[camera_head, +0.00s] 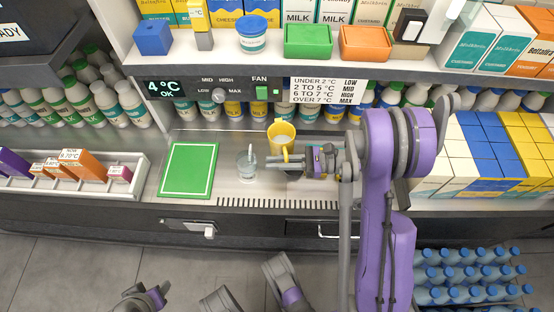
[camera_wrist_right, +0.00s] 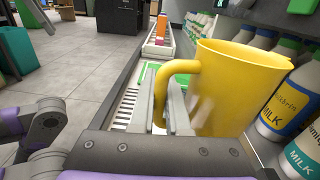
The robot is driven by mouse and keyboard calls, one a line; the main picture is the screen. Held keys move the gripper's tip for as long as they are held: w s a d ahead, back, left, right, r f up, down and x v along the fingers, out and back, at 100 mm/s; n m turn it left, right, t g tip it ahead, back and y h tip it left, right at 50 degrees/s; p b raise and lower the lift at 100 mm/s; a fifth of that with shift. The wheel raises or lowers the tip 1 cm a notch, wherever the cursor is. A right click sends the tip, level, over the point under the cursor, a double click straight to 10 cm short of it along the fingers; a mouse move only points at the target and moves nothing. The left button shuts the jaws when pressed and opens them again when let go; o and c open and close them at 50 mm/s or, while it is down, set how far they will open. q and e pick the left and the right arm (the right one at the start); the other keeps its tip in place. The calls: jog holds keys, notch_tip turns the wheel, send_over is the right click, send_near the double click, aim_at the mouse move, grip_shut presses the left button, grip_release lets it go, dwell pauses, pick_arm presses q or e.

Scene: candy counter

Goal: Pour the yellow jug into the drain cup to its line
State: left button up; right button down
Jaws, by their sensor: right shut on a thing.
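The yellow jug (camera_head: 272,132) stands upright at the back of the counter, with a pale content showing inside its mouth. It fills the right of the wrist view (camera_wrist_right: 232,85). My right gripper (camera_head: 275,163) is shut on the jug's handle, which shows between the fingers (camera_wrist_right: 160,105) in the wrist view. A clear cup (camera_head: 247,168), which looks like the drain cup, stands left of the jug, apart from it, with a thin pale item in it. I cannot make out its line or level. Part of my left gripper (camera_head: 150,297) shows at the bottom edge; its jaws are unclear.
A green mat (camera_head: 188,170) lies left of the cup. A slatted drain strip (camera_head: 270,203) runs along the counter's front edge. Milk bottles (camera_head: 133,105) stand behind, under a shelf (camera_head: 240,62). Cartons (camera_head: 485,150) stand at the right, and a sweets rack (camera_head: 85,185) at the left.

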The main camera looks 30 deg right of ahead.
jog(key=a+f+g+h+p, duration=0.1)
jog(key=h+p, duration=0.1)
jog(key=w+a+f+g+h+p, duration=0.1)
jog(key=a+h+p, duration=0.1)
jog(key=h, duration=0.1)
jog(key=shift+w+a+f+n+g, duration=0.2)
jog(key=shift+f+n+g, duration=0.1)
jog(key=shift+f+n, duration=0.1)
jog(key=shift+p, duration=0.35)
jog(key=shift+a+f+g+h+p, duration=0.1)
jog(key=shift+g+h+p, duration=0.5)
jog(key=shift+h+p, duration=0.5)
